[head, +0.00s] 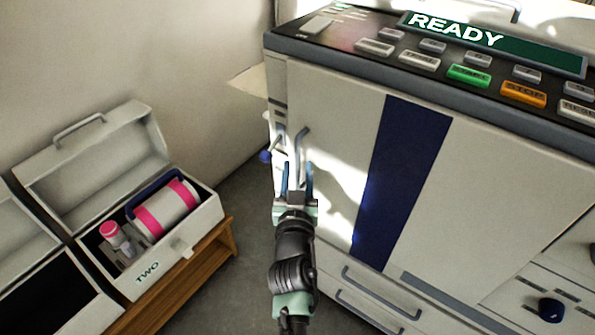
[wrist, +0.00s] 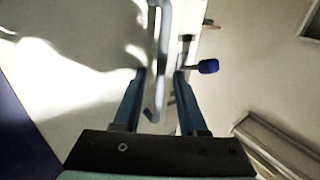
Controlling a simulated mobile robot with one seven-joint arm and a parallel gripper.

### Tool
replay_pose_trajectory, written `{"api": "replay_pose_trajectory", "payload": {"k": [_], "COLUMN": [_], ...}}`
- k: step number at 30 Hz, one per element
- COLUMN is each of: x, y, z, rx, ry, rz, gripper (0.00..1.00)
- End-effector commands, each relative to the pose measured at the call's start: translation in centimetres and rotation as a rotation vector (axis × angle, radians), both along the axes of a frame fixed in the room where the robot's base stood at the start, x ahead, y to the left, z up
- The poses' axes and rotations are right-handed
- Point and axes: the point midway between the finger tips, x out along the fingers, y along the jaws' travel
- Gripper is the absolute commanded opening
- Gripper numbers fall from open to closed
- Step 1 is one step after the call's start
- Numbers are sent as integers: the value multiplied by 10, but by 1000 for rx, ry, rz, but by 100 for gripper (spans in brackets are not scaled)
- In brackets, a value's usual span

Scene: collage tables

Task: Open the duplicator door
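The duplicator is a large cream machine with a dark control top. Its front door (head: 335,115) looks shut and has a wide dark blue stripe (head: 400,165). A grey vertical bar handle (head: 301,142) is near the door's left edge. My gripper (head: 297,170) is just below and in front of this handle, with its fingers apart. In the wrist view the handle (wrist: 161,45) runs down between the two blue fingers of my gripper (wrist: 160,76), with a gap on each side. I cannot tell whether either finger touches it.
A blue-knobbed lever (head: 265,156) sticks out left of the handle; its knob (wrist: 208,66) is close beside one finger. Drawers (head: 365,300) are below the door. An open case marked TWO (head: 170,250) stands on a wooden table (head: 205,265) at left. Grey floor lies between.

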Motion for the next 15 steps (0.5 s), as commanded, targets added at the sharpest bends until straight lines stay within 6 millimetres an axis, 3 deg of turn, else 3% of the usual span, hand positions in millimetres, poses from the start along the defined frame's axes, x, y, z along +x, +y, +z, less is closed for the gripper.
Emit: {"api": "replay_pose_trajectory", "payload": {"k": [1, 6, 15], "x": [0, 0, 0], "y": [0, 0, 0], "z": [0, 0, 0], "rx": [0, 0, 0], "ry": [0, 0, 0], "rz": [0, 0, 0], "gripper": [30, 0, 0]}}
